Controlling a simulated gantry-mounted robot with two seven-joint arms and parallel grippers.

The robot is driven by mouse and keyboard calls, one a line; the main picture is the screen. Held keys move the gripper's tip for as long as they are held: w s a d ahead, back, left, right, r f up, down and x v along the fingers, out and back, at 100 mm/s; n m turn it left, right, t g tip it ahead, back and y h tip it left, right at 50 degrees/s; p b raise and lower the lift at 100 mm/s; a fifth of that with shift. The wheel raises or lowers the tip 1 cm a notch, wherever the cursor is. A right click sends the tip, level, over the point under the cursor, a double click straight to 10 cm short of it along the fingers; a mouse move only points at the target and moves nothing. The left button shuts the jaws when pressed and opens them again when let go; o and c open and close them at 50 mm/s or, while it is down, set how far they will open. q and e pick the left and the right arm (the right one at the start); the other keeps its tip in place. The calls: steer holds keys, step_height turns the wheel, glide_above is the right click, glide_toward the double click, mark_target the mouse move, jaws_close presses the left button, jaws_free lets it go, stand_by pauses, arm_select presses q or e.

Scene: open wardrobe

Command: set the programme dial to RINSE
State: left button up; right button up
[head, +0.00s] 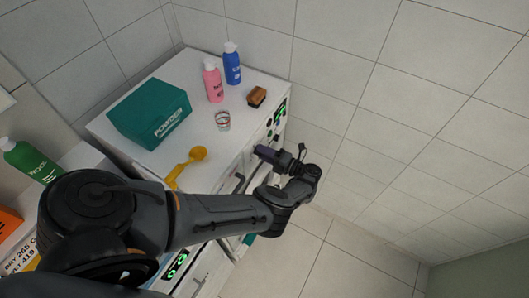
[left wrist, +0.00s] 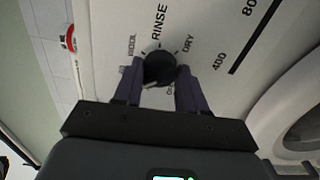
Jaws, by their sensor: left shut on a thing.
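The round black programme dial (left wrist: 160,68) sits on the white control panel (left wrist: 215,25) in the left wrist view. RINSE is printed above it, WOOL to its left and DRY to its right; a label below is partly hidden. A small pale mark shows at the dial's lower edge; I cannot tell for sure that it is the pointer. My left gripper (left wrist: 158,82) is shut on the dial, one finger on each side. In the head view my left gripper (head: 264,153) is at the machine's front, hiding the dial. My right gripper is not in view.
Floor to the right is clear.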

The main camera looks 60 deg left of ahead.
arm_select(q)
steer(key=shift+m+b, duration=3.9)
steer(key=shift+m, duration=7.2)
steer(key=o, duration=1.1)
steer(key=shift+c, duration=0.2)
steer(key=shift+w, duration=0.1)
